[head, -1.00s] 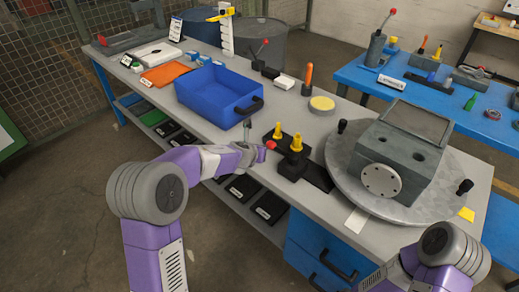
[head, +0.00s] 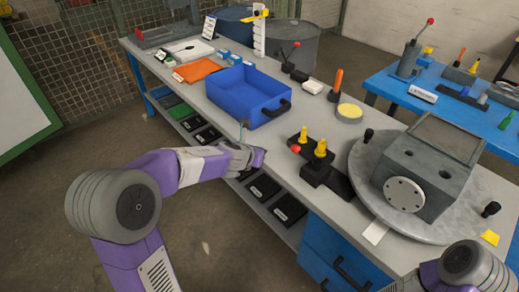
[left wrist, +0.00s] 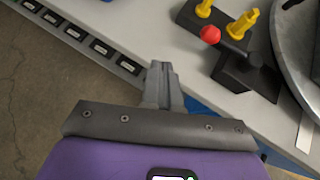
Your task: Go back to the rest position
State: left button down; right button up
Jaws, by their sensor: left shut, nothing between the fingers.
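My left gripper (head: 260,157) is at the front edge of the grey workbench (head: 225,118), left of a black fixture (head: 318,174) with yellow pegs and a red knob (head: 295,149). In the left wrist view its fingers (left wrist: 160,70) are shut with nothing between them. There they reach over the bench edge, apart from the red knob (left wrist: 210,34). My right arm shows only as a link at the bottom right of the head view. The right gripper is out of view.
A blue bin (head: 246,95) stands on the bench behind my left gripper. A grey housing (head: 427,165) sits on a round plate (head: 365,190) at the right. Black labelled trays (head: 263,188) lie on the shelf below. Open floor lies left of the bench.

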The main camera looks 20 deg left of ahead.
pick_arm(q)
jog(key=s+d+f+n+g+h+p, duration=0.1)
jog(key=s+d+f+n+g, duration=0.2)
jog(key=f+n, duration=0.35)
jog(key=s+d+f+n+g+h+p, duration=0.1)
jog(key=s+d+f+n, duration=0.35)
jog(key=f, duration=0.25)
jog(key=s+d+f+n+g+h, duration=0.2)
jog(key=s+d+f+n, duration=0.15)
jog(key=f+n, duration=0.25)
jog(key=s+d+f+n+g+p, duration=0.1)
jog(key=s+d+f+n+g, duration=0.1)
jog(key=s+f+n, duration=0.3)
jog(key=s+d+f+n+g+p, duration=0.1)
jog(key=s+f+n, duration=0.5)
jog(key=s+n, duration=0.7)
jog(key=n+g, duration=0.1)
jog(key=n, duration=0.3)
jog(key=shift+s+d, duration=0.25)
jog(key=shift+d, duration=0.1)
